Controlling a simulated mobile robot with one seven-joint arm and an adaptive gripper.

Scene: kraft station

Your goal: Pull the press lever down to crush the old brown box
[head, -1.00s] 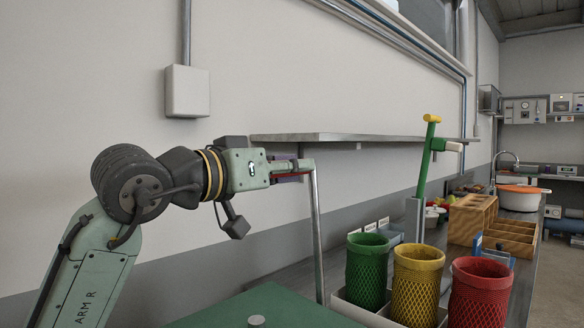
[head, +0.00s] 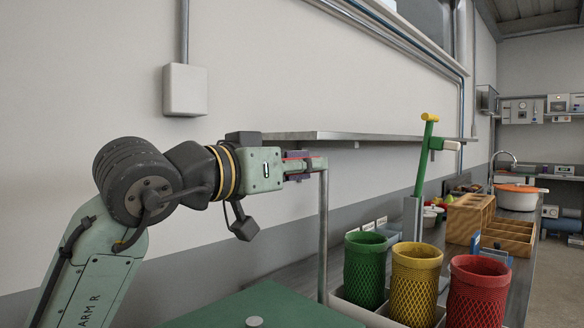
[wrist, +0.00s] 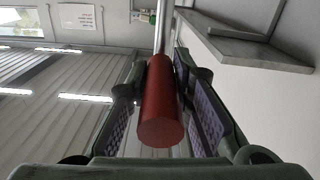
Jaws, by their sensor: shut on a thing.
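The press lever is a steel rod (head: 323,235) with a red cylindrical grip (wrist: 162,108) at its end. In the head view the rod stands nearly upright behind a green top surface. My gripper (head: 302,166) is at the rod's upper end. In the wrist view my gripper (wrist: 162,90) has its purple-padded fingers on both sides of the red grip, shut on it. The steel rod runs away from the far end of the grip. No brown box is in view, and the rod's lower end is hidden.
A flat green top (head: 265,308) with a grey knob is in front. Green (head: 365,270), yellow (head: 415,285) and red (head: 477,295) mesh bins stand at right. A wall shelf (head: 385,136) runs behind my gripper.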

